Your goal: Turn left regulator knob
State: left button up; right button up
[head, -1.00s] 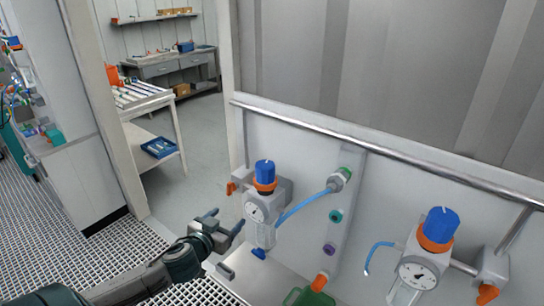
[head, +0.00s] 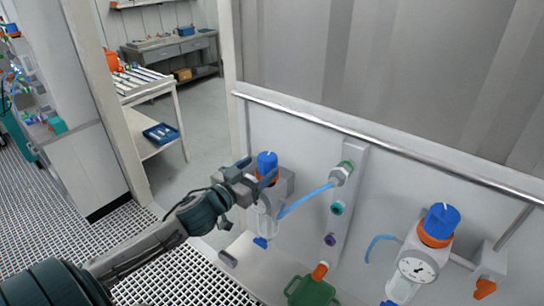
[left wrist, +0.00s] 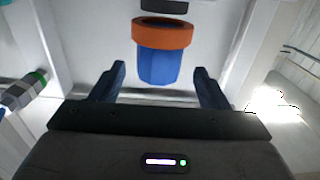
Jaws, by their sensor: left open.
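The left regulator's blue knob (head: 267,160) with an orange collar stands on top of its pale body (head: 264,225). My left gripper (head: 258,168) is open at the knob, and its fingers hide part of the collar and the dial below. In the left wrist view the blue knob (left wrist: 158,69) and orange collar (left wrist: 165,34) sit in line with the gap between the two dark fingers. The knob shows clear space on both sides there, so the fingers appear apart from it. My right gripper is not in view.
A second regulator (head: 415,270) with a blue knob (head: 442,220) stands to the right. A blue tube (head: 305,200) runs from the left regulator to a fitting (head: 341,175) on the panel. A green vessel (head: 311,291) is below. A metal rail (head: 370,142) crosses above.

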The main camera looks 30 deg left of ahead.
aim_at(272, 158)
pick_arm(q)
jog(key=w+p, duration=0.1)
jog(key=w, duration=0.4)
jog(key=shift+d+r+p, duration=0.15)
jog(key=shift+d+p, duration=0.05)
jog(key=shift+p, duration=0.2)
jog(key=shift+w+d, duration=0.1)
jog(key=shift+w, duration=0.65)
jog(key=c, duration=1)
